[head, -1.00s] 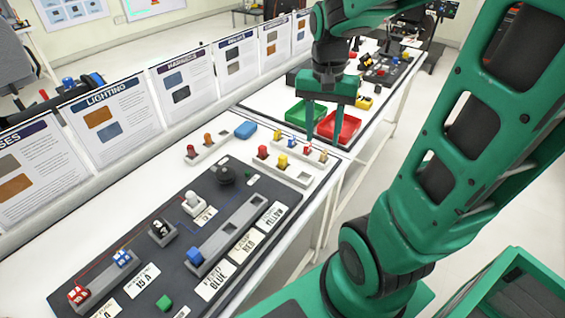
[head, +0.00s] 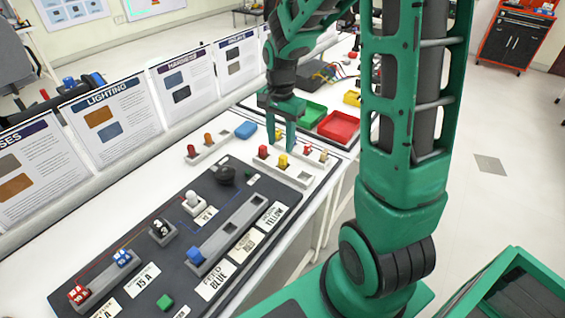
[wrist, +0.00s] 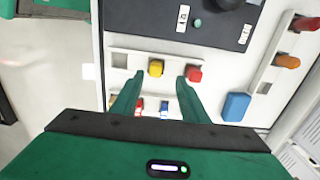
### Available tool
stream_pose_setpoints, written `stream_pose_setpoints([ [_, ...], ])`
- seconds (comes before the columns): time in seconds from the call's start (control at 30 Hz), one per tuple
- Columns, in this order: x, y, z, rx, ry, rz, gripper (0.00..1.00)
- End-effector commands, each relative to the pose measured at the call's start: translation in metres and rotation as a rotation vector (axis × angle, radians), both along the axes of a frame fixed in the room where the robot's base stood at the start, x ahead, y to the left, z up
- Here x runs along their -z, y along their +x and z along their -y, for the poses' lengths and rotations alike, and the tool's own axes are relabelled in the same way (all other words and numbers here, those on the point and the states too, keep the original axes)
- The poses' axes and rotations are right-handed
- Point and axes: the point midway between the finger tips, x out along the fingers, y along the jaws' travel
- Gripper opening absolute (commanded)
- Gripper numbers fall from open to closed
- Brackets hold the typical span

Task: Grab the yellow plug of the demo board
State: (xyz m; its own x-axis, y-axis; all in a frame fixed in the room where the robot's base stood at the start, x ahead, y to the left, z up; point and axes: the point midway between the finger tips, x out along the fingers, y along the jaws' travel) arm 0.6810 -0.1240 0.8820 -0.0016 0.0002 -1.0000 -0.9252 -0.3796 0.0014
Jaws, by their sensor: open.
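The yellow plug (head: 283,161) sits upright in a pale strip holder (head: 304,178) beyond the dark demo board (head: 150,262). A red plug (head: 263,152) stands beside it in the same strip. My gripper (head: 281,143) is open and empty, pointing down just behind these plugs. In the wrist view, the yellow plug (wrist: 156,68) shows just ahead of and between the open fingertips (wrist: 160,79), with no visible contact. The red plug (wrist: 194,73) is close by the right fingertip; I cannot tell whether they touch.
Another strip with orange-red plugs (head: 191,151) and a blue block (head: 245,130) lie to the left. Green (head: 311,114) and red (head: 338,126) trays stand beyond. Small red and blue pieces (wrist: 151,105) lie under the gripper. Sign panels (head: 106,113) line the table's left edge.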

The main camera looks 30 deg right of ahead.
Motion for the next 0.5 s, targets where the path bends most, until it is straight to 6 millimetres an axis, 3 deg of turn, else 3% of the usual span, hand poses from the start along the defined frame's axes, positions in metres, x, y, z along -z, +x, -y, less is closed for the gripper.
stream_pose_setpoints([
  [0.33,0.041,-0.005,0.005,0.001,0.001,-0.003,0.41],
  [0.5,0.052,-0.004,0.005,0.000,0.000,0.001,0.41],
])
